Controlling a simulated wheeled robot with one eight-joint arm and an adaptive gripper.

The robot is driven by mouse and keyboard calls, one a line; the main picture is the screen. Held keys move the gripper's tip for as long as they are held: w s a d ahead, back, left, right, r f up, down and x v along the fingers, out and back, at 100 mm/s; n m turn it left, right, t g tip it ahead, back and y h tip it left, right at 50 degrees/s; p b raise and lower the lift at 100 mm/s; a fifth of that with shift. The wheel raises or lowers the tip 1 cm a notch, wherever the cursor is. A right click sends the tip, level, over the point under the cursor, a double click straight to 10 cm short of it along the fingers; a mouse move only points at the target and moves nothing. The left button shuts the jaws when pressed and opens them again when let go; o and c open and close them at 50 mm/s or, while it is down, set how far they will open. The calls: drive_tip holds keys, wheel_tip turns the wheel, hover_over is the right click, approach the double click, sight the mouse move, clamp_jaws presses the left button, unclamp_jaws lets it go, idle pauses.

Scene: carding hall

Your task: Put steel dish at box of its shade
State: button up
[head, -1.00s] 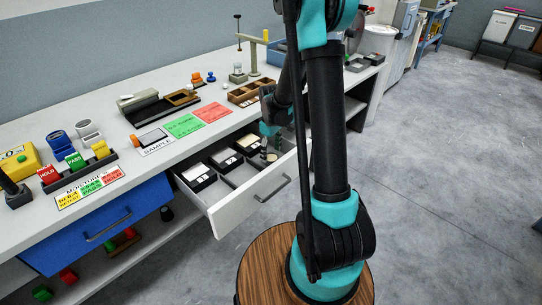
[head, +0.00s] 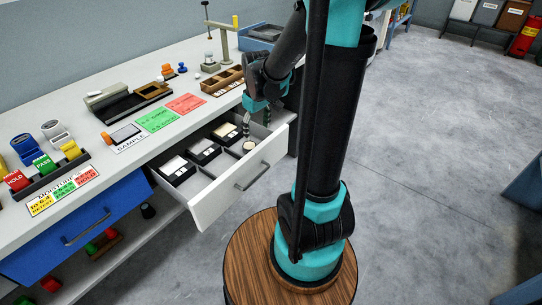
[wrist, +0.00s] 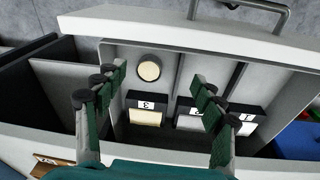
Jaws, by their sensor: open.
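The steel dish (head: 249,147) is small and round with a cream filling. It sits on the drawer floor near the front panel, and it also shows in the wrist view (wrist: 149,68). Three dark boxes with pale contents and white number labels stand in a row in the drawer: the box labelled 3 (wrist: 146,116), a middle box (wrist: 190,119) and the box labelled 1 (wrist: 241,122). The label of the middle box is partly hidden by a finger. My gripper (head: 256,122) is open and empty above the drawer's right end, its fingers (wrist: 157,84) apart and pointing down near the dish.
The white drawer (head: 235,187) is pulled out, with dividers and raised walls around the boxes. The bench (head: 95,136) above holds a SAMPLE card, green and red cards (head: 185,103), a wooden tray (head: 222,81) and stamps. A blue drawer (head: 80,222) is shut at left.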

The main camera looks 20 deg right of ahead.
drive_tip(key=s+d+f+m+t, duration=0.1)
drive_tip(key=s+m, duration=0.2)
drive_tip(key=s, duration=0.4)
drive_tip(key=s+d+f+m+t, duration=0.1)
drive_tip(key=s+f+m, duration=0.1)
drive_tip(key=s, duration=0.5)
drive_tip(key=shift+s+d+f+m+t, duration=0.15)
drive_tip(key=shift+s+f+m+t, duration=0.1)
drive_tip(key=shift+s+m+t, duration=0.2)
drive_tip(key=shift+w, duration=0.15)
